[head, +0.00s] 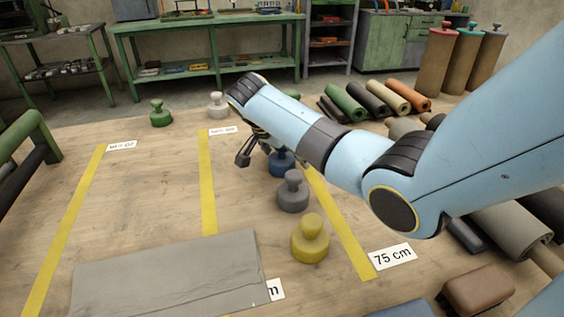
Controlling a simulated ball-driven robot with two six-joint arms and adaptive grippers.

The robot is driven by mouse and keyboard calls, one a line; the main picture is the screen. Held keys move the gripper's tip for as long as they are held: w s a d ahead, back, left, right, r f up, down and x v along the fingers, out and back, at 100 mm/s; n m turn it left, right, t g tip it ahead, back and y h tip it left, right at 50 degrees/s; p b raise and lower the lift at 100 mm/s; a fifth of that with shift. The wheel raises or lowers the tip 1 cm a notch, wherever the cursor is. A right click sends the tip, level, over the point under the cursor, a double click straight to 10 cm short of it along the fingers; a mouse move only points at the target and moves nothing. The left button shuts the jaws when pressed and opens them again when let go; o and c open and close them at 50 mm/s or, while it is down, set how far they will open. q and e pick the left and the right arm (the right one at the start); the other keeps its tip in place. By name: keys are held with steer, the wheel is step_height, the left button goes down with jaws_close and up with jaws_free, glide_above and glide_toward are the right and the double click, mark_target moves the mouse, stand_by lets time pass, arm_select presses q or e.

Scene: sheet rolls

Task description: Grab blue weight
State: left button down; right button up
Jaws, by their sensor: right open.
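The blue weight (281,164) stands on the wooden table, partly hidden behind my right forearm and gripper. My right gripper (251,160) points down just to the left of the blue weight, with its fingers apart and nothing seen between them. From this angle I cannot tell whether a finger touches the weight. My left gripper is not in the head view.
A grey weight (293,192) and a yellow weight (310,240) stand nearer than the blue one. A green weight (160,114) and a pale weight (217,104) stand farther back. A grey sheet (170,280) lies at the front. Sheet rolls (375,98) lie at the back right.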

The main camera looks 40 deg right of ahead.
steer(key=shift+d+f, duration=0.15)
steer(key=shift+f, duration=0.15)
steer(key=c, duration=1.7)
steer(key=shift+r, duration=0.1)
steer(key=shift+c, duration=0.7)
